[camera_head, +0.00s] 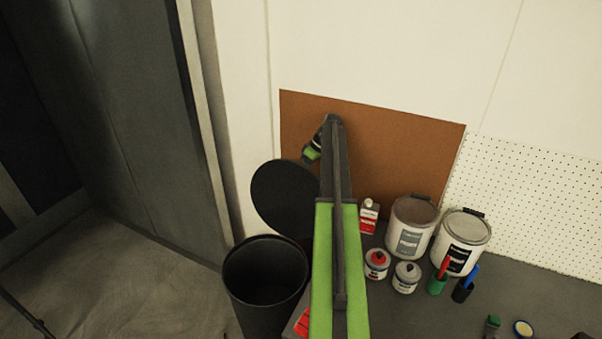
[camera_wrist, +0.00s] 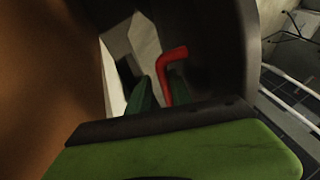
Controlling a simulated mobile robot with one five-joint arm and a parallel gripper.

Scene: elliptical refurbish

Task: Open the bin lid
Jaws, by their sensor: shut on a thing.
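The black bin (camera_head: 265,285) stands on the floor at the left end of the workbench, with its mouth uncovered. Its round black lid (camera_head: 283,198) is raised and stands steeply tilted behind the mouth. My gripper (camera_head: 309,154) is at the lid's upper right edge, beyond my green and black arm. In the wrist view, its dark green fingers (camera_wrist: 160,92) are close around a bent red handle (camera_wrist: 173,62). A large dark surface, seemingly the lid (camera_wrist: 225,50), lies just right of it. How the handle joins the lid is hidden.
A brown board (camera_head: 400,150) and white wall stand behind the bench. Two large paint cans (camera_head: 411,226), small cans (camera_head: 377,263) and a red and white container (camera_head: 369,217) stand right of my arm.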

